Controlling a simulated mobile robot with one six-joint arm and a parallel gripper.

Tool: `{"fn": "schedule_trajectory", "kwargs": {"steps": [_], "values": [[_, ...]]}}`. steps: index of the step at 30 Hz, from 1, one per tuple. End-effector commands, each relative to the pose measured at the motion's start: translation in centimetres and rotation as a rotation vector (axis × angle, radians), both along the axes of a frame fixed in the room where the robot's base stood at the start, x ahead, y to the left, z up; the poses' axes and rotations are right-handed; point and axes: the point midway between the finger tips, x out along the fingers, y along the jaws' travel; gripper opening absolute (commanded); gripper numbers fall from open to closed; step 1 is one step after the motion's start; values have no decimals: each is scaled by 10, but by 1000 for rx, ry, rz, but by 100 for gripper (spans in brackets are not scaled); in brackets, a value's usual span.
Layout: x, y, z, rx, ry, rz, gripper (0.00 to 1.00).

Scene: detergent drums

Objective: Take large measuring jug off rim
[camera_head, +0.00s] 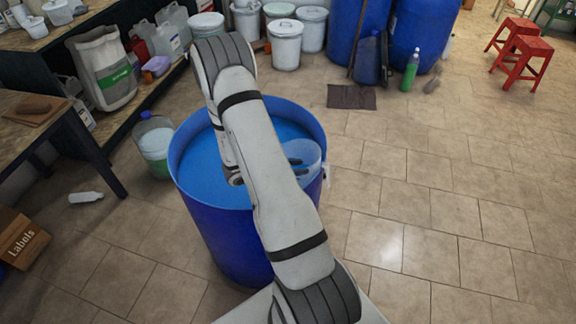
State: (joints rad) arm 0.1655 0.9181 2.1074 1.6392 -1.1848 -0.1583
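A large clear measuring jug (309,160) is at the right side of the open blue drum (239,247), by its rim. Its lower part and left side are partly hidden by my arm. A small part of the jug reaches over the rim's right edge. My gripper (295,163) is at the jug's left side, its dark fingers showing just right of my arm link. My arm hides most of the gripper, so I cannot tell whether the fingers are open, or whether they touch the jug. Blue liquid (200,160) shows inside the drum.
A jug of green liquid (154,146) stands left of the drum. A white bottle (86,198) lies on the floor near a table (75,125) and a cardboard box (20,238). Several white buckets (286,44) stand behind.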

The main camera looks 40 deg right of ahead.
Motion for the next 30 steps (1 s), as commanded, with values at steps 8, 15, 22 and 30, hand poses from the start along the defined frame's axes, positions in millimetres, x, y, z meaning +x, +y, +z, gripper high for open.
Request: {"fn": "schedule_trajectory", "kwargs": {"steps": [8,15,22,30], "values": [[-6,-33,-13,1,-1,-1,30],[-7,-40,-16,1,-2,0,30],[-7,-40,-16,1,-2,0,23],[-7,-40,-16,1,-1,1,1]]}}
